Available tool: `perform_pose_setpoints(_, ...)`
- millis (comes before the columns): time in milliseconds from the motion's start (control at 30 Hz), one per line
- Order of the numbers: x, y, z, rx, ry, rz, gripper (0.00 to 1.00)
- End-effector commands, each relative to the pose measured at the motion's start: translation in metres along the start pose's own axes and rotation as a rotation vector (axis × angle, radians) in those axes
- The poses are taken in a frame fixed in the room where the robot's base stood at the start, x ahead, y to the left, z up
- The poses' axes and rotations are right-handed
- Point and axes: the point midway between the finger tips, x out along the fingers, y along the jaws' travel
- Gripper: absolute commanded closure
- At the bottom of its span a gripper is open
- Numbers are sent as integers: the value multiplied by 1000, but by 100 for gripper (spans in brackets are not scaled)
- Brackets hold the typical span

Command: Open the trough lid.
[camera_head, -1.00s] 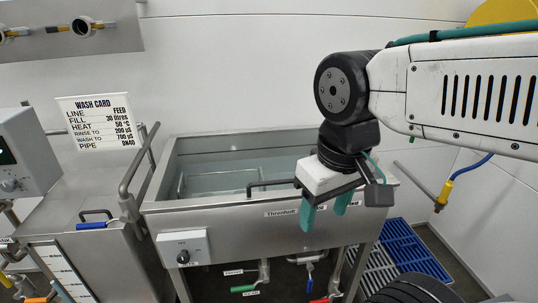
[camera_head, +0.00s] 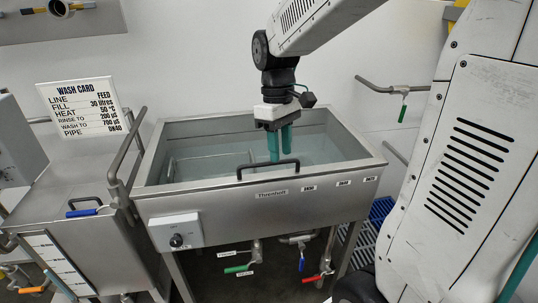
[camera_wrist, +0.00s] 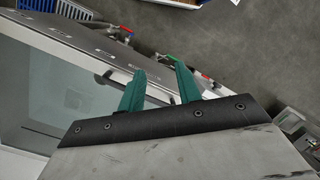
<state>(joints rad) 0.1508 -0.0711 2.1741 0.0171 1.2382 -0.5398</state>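The steel trough (camera_head: 150,190) stands at the middle of the head view, with a label on its front. Its top looks like a clear pane over a pale inside; I cannot tell pane from water for sure. A black bar handle (camera_head: 267,167) sits at the top's front edge and also shows in the wrist view (camera_wrist: 108,80). My gripper (camera_head: 280,156) points down over the trough, its teal fingertips appearing just behind the handle. In the wrist view the fingers (camera_wrist: 160,70) are apart and empty, beside the handle. Contact with the handle cannot be told.
A steel cabinet (camera_head: 85,235) with a bent rail (camera_head: 125,165) and a wash card (camera_head: 85,108) stands left of the trough. A control box (camera_head: 177,232) is on the trough's front. Coloured valves hang below. A wall pipe (camera_head: 385,88) is at the right.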

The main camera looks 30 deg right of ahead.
Motion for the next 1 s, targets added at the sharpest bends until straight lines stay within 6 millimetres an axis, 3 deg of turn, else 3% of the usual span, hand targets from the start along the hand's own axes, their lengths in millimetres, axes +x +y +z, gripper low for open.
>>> perform_pose_setpoints(133, 6, 40, -46, -273, -19, -33, 66)
perform_pose_setpoints(300, -4, 62, -78, -593, 7, -23, 66)
perform_pose_setpoints(400, -14, 64, -83, -726, 24, -6, 66)
perform_pose_setpoints(567, -12, 63, -82, -833, 23, -8, 66)
perform_pose_setpoints(1000, 49, 62, -83, -841, 22, -10, 66)
